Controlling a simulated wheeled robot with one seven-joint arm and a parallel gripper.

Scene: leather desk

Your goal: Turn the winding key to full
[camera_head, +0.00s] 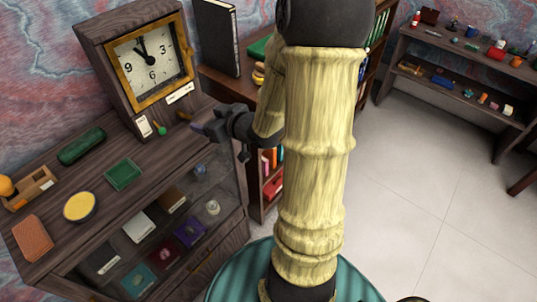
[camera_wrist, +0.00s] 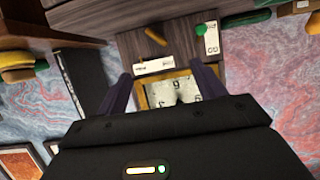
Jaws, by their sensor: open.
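A dark wooden clock (camera_head: 140,65) with a gold-framed white dial stands on the desk cabinet at the back left. A small orange-brown piece (camera_head: 184,116), which looks like the winding key, sits at the lower right of the clock's base. It also shows in the wrist view (camera_wrist: 155,36), tilted, above a white label (camera_wrist: 153,66). My gripper (camera_head: 200,128) is in front of the clock base, just right of and below the key. In the wrist view my gripper (camera_wrist: 163,78) has its two dark purple fingers wide apart, with nothing held between them.
A green knob (camera_head: 160,130) and a white card (camera_head: 144,126) are left of the key. A green tray (camera_head: 123,174), a yellow round dish (camera_head: 79,206) and a green roll (camera_head: 82,146) lie on the cabinet top. A black book (camera_head: 217,38) stands right of the clock.

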